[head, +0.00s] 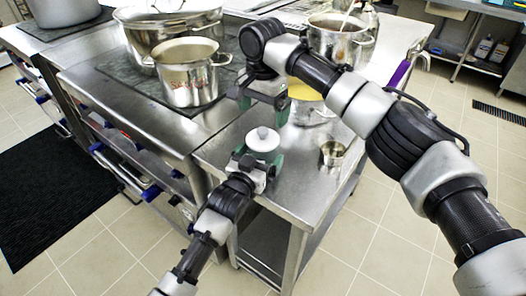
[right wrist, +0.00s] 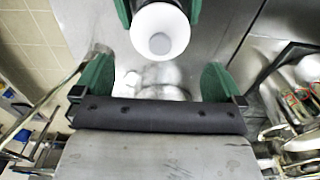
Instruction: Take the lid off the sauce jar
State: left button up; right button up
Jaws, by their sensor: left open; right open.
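The sauce jar's white round lid (head: 262,139), with a grey knob on top, sits near the front of the steel side table. The lid also shows from above in the right wrist view (right wrist: 172,25). The jar body under it is mostly hidden. My left gripper (head: 258,160) is open, with its green fingers on either side of the jar; I cannot tell whether they touch it. My right gripper (head: 261,107) is open and empty, just behind and above the lid. In the right wrist view its fingers (right wrist: 157,80) are wide apart, with the lid beyond them.
A small metal cup (head: 332,152) stands right of the jar. A pot with red lettering (head: 188,82) and a larger pot (head: 150,38) stand on the stove to the left. Another pot (head: 335,45) stands behind, and a yellow item (head: 303,91) lies partly behind my right arm.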

pick_arm(q)
jog(key=shift+w+d, duration=0.2)
jog(key=shift+w, duration=0.2)
